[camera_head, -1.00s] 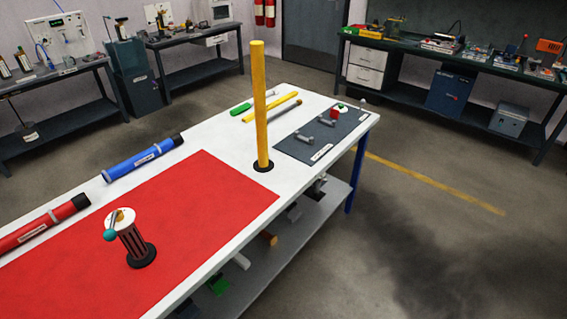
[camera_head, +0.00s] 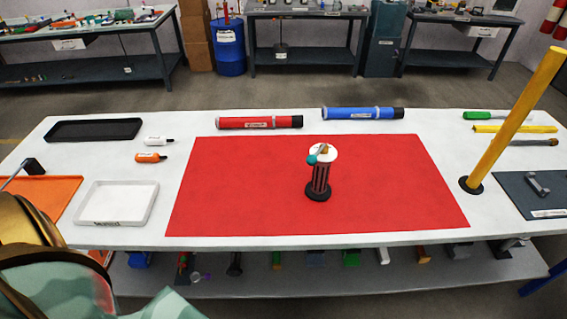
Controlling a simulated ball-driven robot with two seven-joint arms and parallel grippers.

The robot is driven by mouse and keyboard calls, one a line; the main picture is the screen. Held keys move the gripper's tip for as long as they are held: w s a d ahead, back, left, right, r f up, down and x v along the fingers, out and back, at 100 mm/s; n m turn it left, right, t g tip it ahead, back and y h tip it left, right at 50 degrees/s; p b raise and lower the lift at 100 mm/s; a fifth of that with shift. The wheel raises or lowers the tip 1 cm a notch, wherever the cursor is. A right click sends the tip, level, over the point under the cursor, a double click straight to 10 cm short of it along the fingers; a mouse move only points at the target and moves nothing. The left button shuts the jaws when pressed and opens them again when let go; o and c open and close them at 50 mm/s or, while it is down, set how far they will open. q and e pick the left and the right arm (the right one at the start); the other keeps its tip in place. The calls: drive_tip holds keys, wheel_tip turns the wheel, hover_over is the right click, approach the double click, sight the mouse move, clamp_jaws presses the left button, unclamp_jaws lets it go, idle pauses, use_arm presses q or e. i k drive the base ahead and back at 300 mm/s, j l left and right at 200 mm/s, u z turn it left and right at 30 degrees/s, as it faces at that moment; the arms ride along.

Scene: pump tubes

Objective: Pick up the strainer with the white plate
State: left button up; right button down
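The strainer with the white plate (camera_head: 320,178) stands upright on the red mat (camera_head: 245,185), a little right of its middle. It has a dark striped body, a round black base and a white disc on top. A teal ball and a small orange-brown part show at the disc. Nothing touches the strainer. Neither of my grippers can be made out; only a gold and teal part of my own body shows at the lower left corner.
A red tube (camera_head: 260,122) and a blue tube (camera_head: 362,113) lie behind the mat. A tall yellow pole (camera_head: 515,120) leans in view at the right. A white tray (camera_head: 115,204), an orange mat (camera_head: 45,196) and a black tray (camera_head: 94,130) are at left.

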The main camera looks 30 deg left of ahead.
sight(318, 190)
drive_tip(key=u, duration=0.7)
